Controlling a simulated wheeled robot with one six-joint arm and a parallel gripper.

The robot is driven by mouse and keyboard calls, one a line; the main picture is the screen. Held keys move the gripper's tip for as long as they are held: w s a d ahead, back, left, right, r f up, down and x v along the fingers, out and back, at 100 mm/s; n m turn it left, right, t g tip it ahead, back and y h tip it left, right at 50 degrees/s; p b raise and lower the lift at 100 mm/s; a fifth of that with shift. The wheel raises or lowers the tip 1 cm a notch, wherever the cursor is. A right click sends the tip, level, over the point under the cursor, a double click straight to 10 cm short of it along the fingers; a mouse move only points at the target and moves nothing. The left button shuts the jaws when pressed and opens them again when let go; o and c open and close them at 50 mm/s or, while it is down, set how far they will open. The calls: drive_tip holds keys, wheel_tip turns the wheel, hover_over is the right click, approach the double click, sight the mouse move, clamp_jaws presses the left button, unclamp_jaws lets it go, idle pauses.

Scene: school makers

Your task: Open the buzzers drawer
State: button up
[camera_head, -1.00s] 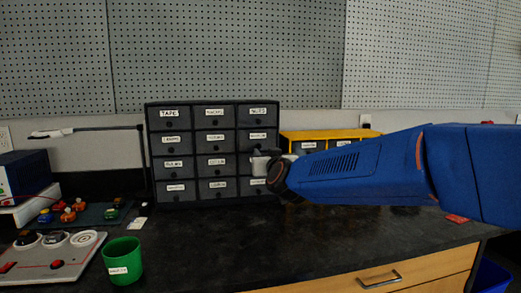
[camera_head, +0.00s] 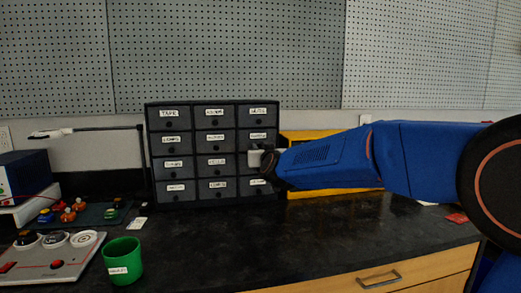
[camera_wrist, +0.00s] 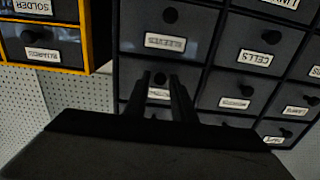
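A dark drawer cabinet (camera_head: 190,128) stands on the bench against the wall, with rows of labelled, knobbed drawers, all apparently shut. I cannot read a buzzers label in either view. In the upside-down wrist view, my gripper's two fingers (camera_wrist: 163,90) stand apart, one either side of a drawer knob (camera_wrist: 160,77). Whether they touch the knob is unclear, and they partly cover this drawer's label (camera_wrist: 158,94). The sleeves drawer (camera_wrist: 190,44) and the cells drawer (camera_wrist: 232,52) show nearby.
A yellow-framed cabinet (camera_head: 300,136) stands just right, partly behind my arm. A green cup (camera_head: 123,262) and a grey panel (camera_head: 50,262) sit at the front left. A lamp (camera_head: 90,131) stands left of the cabinet. The bench top (camera_head: 220,240) before the cabinet is clear.

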clamp_jaws()
drive_tip(key=v, duration=1.2)
drive_tip(key=shift+s, duration=0.2)
drive_tip(key=shift+o, duration=2.1)
unclamp_jaws()
drive_tip(key=v, duration=1.7)
drive_tip(key=shift+s, duration=0.15)
drive_tip(key=shift+d+r, duration=0.1)
drive_tip(key=shift+d, duration=0.1)
